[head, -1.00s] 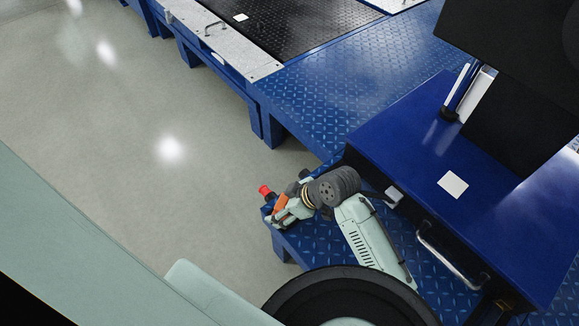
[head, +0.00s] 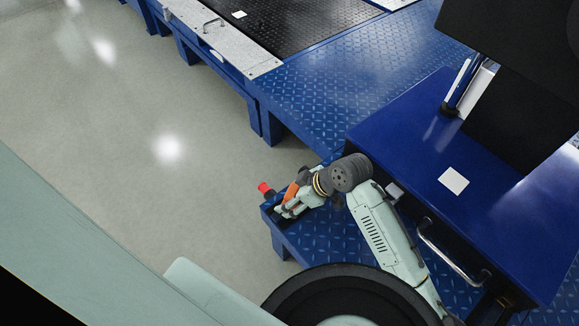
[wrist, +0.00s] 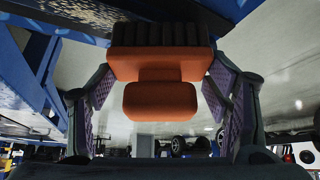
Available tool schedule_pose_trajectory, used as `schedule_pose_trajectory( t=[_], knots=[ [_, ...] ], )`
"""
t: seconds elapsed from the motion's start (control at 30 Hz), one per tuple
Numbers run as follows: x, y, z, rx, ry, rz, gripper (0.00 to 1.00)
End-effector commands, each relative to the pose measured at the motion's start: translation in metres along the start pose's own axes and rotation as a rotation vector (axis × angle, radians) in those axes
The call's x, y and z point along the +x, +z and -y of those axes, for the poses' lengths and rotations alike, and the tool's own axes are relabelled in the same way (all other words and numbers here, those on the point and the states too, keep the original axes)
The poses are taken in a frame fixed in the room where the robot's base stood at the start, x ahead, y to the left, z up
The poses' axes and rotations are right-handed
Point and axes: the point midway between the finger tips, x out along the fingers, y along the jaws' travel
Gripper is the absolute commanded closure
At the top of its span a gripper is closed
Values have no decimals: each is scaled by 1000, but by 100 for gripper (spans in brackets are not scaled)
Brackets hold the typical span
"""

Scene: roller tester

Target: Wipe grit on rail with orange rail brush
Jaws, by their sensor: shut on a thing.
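The orange rail brush (wrist: 160,75) is in the wrist view, with an orange handle and a row of dark bristles at its top. My gripper (wrist: 160,100) is shut on it, one finger at each side. In the head view my gripper (head: 291,207) is low over the blue platform end, with a patch of orange beside it. The grit is hidden in the head view.
A blue cabinet (head: 400,133) with a metal handle (head: 450,255) stands right of my arm. A red knob (head: 265,188) is close to my gripper. The blue tread-plate deck (head: 330,85) is behind. Open grey floor (head: 120,190) lies left.

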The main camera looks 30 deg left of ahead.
Motion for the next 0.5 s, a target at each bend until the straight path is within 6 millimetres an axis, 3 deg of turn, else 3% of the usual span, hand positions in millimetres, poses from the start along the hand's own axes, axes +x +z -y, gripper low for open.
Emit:
schedule_pose_trajectory(
  t=[0.5],
  knots=[
    [-6,14,-31,-1,1,0,65]
  ],
)
